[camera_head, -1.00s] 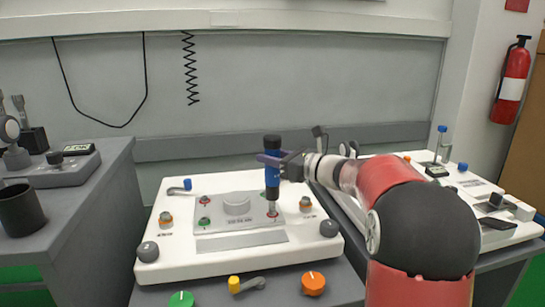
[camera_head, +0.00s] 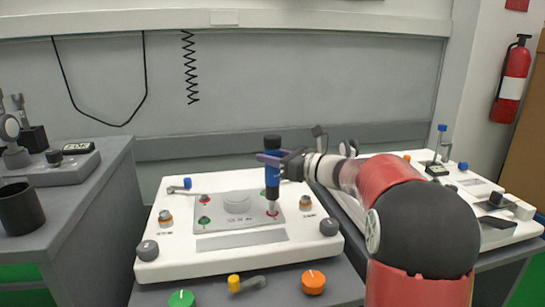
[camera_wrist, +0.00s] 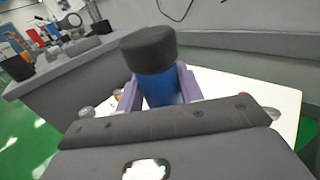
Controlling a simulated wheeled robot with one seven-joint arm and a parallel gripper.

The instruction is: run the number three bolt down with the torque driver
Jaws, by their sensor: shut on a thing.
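The torque driver (camera_head: 272,174) has a blue body and a black cap. My gripper (camera_head: 274,160) is shut on its body and holds it upright. The driver also fills the middle of the wrist view (camera_wrist: 160,88), between the purple fingers (camera_wrist: 158,90). Its lower end reaches a red-marked spot (camera_head: 272,213) at the front right of the grey plate (camera_head: 240,226) on the white panel. The bolt under it is hidden or too small to tell. Other marked spots on the plate are red (camera_head: 204,198) and green (camera_head: 204,221). I cannot read the bolt numbers.
A round grey knob (camera_head: 236,202) stands at the plate's middle, left of the driver. Orange knobs (camera_head: 305,202) and dark corner knobs (camera_head: 329,227) surround it. Another white panel (camera_head: 475,184) lies right, behind my arm.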

